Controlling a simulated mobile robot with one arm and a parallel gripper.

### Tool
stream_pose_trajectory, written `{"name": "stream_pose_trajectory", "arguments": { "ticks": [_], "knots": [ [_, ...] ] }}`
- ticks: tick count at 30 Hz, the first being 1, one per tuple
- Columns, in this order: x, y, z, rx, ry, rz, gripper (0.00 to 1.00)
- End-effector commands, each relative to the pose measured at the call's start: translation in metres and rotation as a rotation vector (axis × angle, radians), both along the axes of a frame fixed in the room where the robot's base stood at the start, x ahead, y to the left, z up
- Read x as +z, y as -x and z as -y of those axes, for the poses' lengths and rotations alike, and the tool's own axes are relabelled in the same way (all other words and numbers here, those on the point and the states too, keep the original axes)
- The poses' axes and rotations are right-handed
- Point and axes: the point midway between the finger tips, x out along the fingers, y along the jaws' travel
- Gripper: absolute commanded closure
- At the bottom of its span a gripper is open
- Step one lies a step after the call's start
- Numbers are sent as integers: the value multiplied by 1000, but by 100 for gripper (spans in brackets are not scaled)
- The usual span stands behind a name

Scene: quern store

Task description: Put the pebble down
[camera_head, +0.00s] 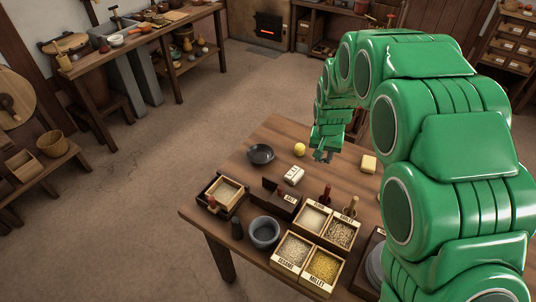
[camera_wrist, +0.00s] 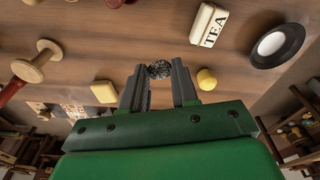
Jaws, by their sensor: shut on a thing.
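The pebble (camera_wrist: 159,69) is small, dark grey and speckled. In the wrist view it sits between the fingertips of my gripper (camera_wrist: 158,74), which is shut on it. In the head view my gripper (camera_head: 323,158) points down over the far part of the wooden table (camera_head: 272,136), between a yellow ball and a pale yellow block. I cannot make out the pebble there. Whether it touches the tabletop is unclear.
The yellow ball (camera_head: 299,149) is close on one side, the pale yellow block (camera_head: 368,163) on the other. A white TEA box (camera_head: 293,175) and dark pan (camera_head: 261,154) are nearby. Grain boxes (camera_head: 324,266) and a grey bowl (camera_head: 264,232) fill the front. Bare wood surrounds my gripper.

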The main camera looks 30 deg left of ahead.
Motion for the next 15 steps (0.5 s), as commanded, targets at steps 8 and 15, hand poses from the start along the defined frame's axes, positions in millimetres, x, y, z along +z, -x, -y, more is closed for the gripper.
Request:
{"name": "stream_pose_trajectory", "arguments": {
  "ticks": [8, 15],
  "knots": [
    [22, 45, -93, 86, 0, 1, 99],
    [31, 70, -128, 120, 3, -4, 99]
  ]
}}
